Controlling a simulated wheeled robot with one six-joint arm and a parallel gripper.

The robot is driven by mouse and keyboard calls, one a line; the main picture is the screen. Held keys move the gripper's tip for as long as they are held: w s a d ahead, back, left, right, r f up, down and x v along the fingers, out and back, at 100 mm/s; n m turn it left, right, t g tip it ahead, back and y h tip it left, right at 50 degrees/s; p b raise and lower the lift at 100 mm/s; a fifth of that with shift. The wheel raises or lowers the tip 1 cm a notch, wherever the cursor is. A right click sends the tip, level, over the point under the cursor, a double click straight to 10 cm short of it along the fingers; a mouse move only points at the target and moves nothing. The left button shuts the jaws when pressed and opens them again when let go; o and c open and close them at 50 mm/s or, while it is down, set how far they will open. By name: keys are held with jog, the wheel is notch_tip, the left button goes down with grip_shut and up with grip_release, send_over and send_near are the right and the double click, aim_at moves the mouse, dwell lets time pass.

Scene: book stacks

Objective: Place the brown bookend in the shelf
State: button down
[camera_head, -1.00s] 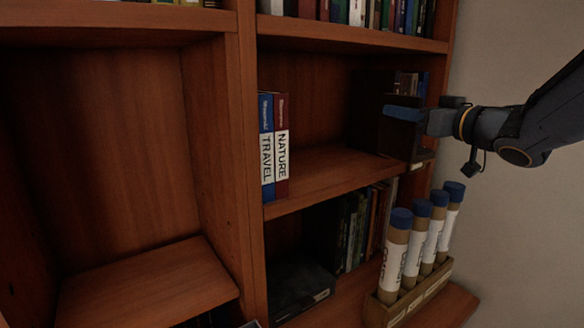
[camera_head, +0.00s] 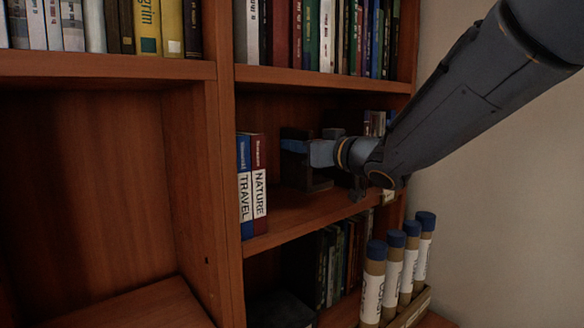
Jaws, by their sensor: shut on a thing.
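My gripper (camera_head: 297,147) is inside the middle compartment of the right-hand shelf (camera_head: 300,218), with its blue finger shut on the dark brown bookend (camera_head: 294,172). The bookend is upright, a short way right of the blue TRAVEL book (camera_head: 243,190) and the red NATURE book (camera_head: 260,190). A narrow gap seems to lie between the NATURE book and the bookend. The bookend's lower edge is close to the shelf board; I cannot tell whether it touches. The gripper hides part of the bookend.
Dark books (camera_head: 374,122) stand at the compartment's right end, partly behind my arm. A row of books fills the shelf above (camera_head: 330,35). Several blue-capped tubes (camera_head: 393,275) stand in a holder below right. The left compartment (camera_head: 90,200) looks empty.

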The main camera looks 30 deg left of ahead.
aim_at(282, 161)
jog(key=shift+f+p, duration=0.6)
jog(key=shift+f, duration=1.6)
jog(key=shift+f, duration=0.15)
jog(key=c, duration=1.8)
grip_release()
jog(key=shift+f, duration=0.1)
jog(key=shift+o, duration=0.2)
jog(key=b+v, duration=0.4)
jog(key=v, duration=0.8)
